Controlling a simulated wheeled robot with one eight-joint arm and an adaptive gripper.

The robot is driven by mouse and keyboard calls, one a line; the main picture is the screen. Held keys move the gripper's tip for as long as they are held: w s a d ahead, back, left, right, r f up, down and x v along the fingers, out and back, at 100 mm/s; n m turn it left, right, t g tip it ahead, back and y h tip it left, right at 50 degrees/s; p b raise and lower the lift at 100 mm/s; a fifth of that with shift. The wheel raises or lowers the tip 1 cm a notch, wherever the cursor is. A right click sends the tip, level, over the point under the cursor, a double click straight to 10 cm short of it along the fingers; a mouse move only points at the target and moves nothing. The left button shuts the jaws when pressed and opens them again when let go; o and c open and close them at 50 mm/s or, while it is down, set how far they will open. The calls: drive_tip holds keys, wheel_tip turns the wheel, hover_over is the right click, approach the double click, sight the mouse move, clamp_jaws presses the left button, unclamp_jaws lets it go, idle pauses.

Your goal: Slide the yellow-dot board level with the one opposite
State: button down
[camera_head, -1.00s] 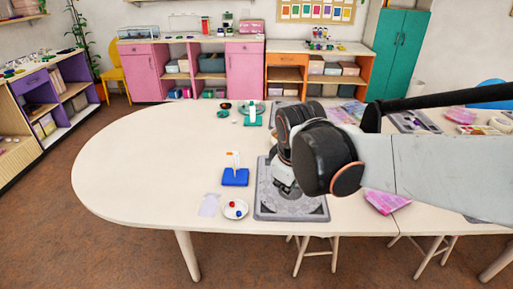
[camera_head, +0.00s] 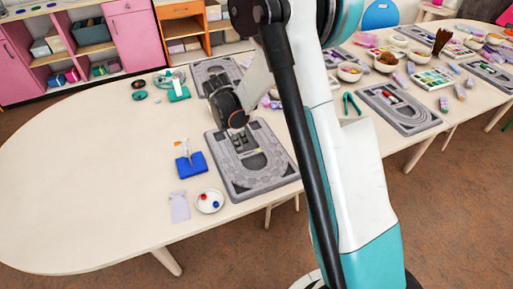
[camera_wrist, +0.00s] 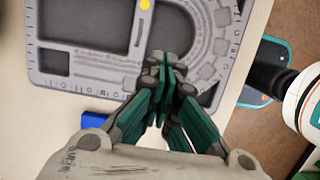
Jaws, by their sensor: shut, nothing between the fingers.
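The grey bead board (camera_head: 237,184) lies on the near side of the white table. In the wrist view the board (camera_wrist: 100,58) shows a yellow dot (camera_wrist: 145,4) at the top edge of the picture; I cannot make the dot out in the head view. My gripper (camera_head: 240,140) is over this board, its fingers shut and empty. In the wrist view my gripper (camera_wrist: 165,62) overlaps the board's curved grooves; I cannot tell whether the tips touch it. The opposite grey board (camera_head: 203,72) lies across the table, partly hidden behind my arm.
Left of the near board are a blue block (camera_head: 191,165), a white dish (camera_head: 209,201) with red and blue beads, and a pale sheet (camera_head: 179,207). Another grey board (camera_head: 400,108) lies to the right. The table's left end is clear.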

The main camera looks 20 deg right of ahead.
sight(274, 152)
drive_tip(key=b+x, duration=0.4)
drive_tip(key=x, duration=0.7)
drive_tip(key=shift+w+f, duration=0.15)
drive_tip(key=shift+f, duration=0.05)
drive_tip(key=d, duration=0.2)
drive_tip(key=shift+d+r+b, duration=0.25)
drive_tip(key=shift+d+b, duration=0.1)
drive_tip(key=shift+d+r, duration=0.1)
drive_tip(key=shift+d, duration=0.55)
drive_tip(key=shift+d, duration=0.1)
drive_tip(key=d, duration=0.6)
drive_tip(key=shift+d+b, duration=0.3)
drive_tip(key=shift+b, duration=0.05)
drive_tip(key=shift+r, duration=0.1)
